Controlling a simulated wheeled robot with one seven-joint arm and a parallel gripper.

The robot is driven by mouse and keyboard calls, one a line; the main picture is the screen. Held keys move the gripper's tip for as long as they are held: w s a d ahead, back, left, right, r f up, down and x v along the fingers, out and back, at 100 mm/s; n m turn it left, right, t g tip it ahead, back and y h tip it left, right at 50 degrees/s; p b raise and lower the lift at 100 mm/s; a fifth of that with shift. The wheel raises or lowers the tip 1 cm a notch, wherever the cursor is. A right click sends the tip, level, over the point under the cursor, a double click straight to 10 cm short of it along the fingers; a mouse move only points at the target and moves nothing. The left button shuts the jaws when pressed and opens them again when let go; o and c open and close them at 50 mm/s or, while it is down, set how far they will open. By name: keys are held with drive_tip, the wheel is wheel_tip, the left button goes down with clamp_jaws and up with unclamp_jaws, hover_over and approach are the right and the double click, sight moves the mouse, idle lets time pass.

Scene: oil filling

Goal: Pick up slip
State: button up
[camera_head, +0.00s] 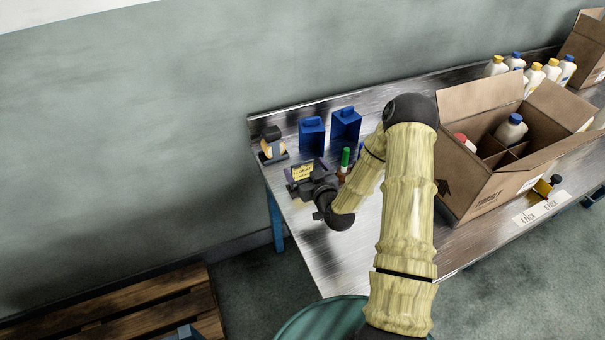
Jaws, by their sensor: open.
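A small yellow slip (302,172) with dark writing on it shows at the left end of the metal table (335,262). My gripper (300,180) is right at the slip, with its dark fingers around or just in front of it. The gripper is open. Its body hides part of the slip's surroundings, and I cannot tell whether the fingers touch the slip.
Behind are a tape dispenser (272,147) and two blue bins (311,137). A green marker (346,157) stands close to my gripper's right. An open cardboard box (480,187) with bottles fills the table's right part. The front left tabletop is clear.

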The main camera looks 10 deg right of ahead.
sight(303, 164)
drive_tip(key=shift+p+x, duration=1.05)
drive_tip(key=shift+x, duration=1.5)
drive_tip(key=c, duration=1.3)
